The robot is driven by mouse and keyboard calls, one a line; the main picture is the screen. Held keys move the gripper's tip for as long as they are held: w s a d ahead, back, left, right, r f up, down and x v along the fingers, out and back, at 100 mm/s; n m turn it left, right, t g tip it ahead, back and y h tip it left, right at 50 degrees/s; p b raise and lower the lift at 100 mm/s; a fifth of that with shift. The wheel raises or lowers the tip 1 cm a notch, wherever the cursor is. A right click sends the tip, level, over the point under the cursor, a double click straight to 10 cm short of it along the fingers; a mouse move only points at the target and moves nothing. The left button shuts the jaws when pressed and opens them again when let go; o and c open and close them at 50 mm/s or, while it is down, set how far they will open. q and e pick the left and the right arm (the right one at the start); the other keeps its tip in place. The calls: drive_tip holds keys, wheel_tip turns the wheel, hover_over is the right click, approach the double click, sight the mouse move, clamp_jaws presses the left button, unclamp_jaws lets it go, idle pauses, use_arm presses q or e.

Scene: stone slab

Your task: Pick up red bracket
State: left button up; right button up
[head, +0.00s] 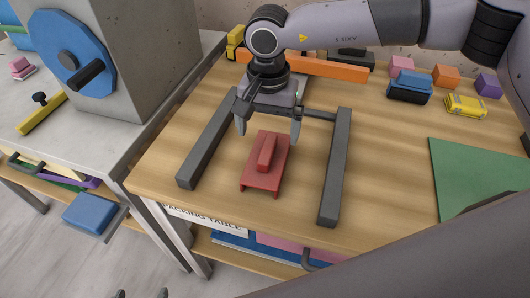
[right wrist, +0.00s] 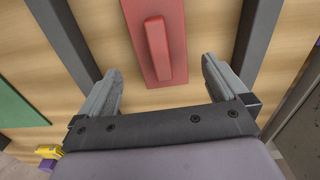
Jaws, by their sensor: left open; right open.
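The red bracket (head: 265,165), a flat plate with a raised rib on top, lies on the wooden table between two dark grey bars. My right gripper (head: 268,137) is open and points down over the bracket's far end, one finger on each side and apart from it. In the right wrist view the bracket (right wrist: 155,35) shows upper middle, its near end between the open fingers (right wrist: 160,72); how high the tips are above the table I cannot tell. Two tips of my left gripper (head: 141,294) just show at the bottom edge, spread apart, far from the bracket.
The left grey bar (head: 207,142) and right grey bar (head: 336,165) flank the bracket. An orange bar (head: 318,66) lies behind the gripper. Several coloured blocks and a yellow piece (head: 465,106) stand back right. A green mat (head: 480,170) lies right. A grey machine (head: 135,55) stands left.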

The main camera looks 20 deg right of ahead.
sight(268, 148)
wheel_tip(268, 148, down, 7)
drive_tip(key=shift+r+p, duration=0.15)
drive_tip(key=shift+p, duration=0.5)
drive_tip(key=c, duration=0.9)
